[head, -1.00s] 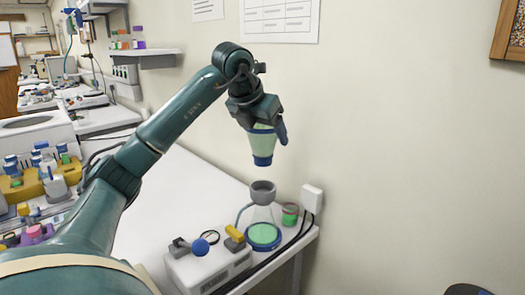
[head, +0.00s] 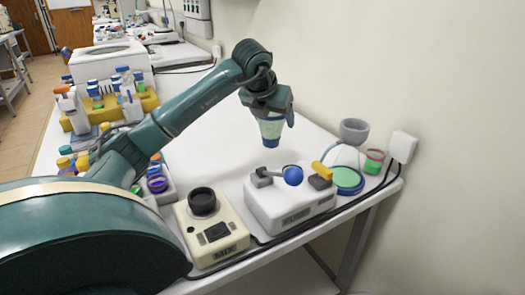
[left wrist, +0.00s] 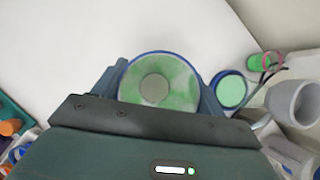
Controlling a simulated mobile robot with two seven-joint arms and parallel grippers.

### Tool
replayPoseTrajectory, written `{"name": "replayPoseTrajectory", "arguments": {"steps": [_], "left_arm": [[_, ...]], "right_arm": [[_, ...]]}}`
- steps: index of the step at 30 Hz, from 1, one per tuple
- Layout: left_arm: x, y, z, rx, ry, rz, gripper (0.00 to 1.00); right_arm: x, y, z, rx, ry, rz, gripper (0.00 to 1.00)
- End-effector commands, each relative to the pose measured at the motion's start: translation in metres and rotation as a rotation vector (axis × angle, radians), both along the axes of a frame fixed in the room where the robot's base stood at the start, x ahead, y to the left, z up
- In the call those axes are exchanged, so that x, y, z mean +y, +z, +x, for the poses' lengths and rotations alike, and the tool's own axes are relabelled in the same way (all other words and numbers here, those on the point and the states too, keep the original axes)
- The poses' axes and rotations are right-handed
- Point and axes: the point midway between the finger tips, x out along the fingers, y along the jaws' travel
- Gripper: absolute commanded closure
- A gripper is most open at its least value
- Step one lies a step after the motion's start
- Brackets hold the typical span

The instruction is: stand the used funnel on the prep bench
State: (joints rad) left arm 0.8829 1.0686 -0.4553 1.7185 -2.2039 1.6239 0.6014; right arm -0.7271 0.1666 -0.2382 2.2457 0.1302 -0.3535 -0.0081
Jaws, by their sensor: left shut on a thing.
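My left gripper (head: 272,112) is shut on the used funnel (head: 270,129), a translucent green cone with a dark blue lower end. It is held roughly upright, and in the head view it shows against the white prep bench (head: 225,148); I cannot tell the exact height. In the left wrist view the funnel (left wrist: 155,82) shows end-on between the fingers, with a blue rim, blotchy green inside and grey centre. My right gripper is not in view.
A white stirrer-like device (head: 290,205) and a beige mixer (head: 212,230) line the front edge. Crowded vials (head: 75,163) stand left. Bare bench lies between.

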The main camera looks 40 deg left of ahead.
Motion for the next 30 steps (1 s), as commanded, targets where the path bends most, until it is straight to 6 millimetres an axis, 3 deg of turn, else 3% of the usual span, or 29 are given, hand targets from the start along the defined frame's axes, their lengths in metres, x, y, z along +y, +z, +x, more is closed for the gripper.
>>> {"name": "replayPoseTrajectory", "arguments": {"steps": [3,11,16,28,29,30], "left_arm": [[0.0,-0.024,-0.001,0.003,0.001,0.001,0.52],[0.0,-0.045,0.0,0.001,0.001,0.001,0.52],[0.0,-0.07,-0.001,0.002,0.001,0.0,0.52],[0.0,-0.077,0.0,-0.001,0.0,0.0,0.52],[0.0,-0.076,0.0,-0.001,0.0,0.0,0.27],[0.0,-0.075,0.0,0.0,0.0,0.0,0.24]], "right_arm": [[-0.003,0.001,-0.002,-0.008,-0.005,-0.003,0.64],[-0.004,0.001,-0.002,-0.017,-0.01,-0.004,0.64],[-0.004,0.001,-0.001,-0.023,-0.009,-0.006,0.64],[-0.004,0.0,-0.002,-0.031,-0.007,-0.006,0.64],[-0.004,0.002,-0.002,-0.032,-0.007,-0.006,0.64],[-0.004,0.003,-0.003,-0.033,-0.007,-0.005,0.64]]}}
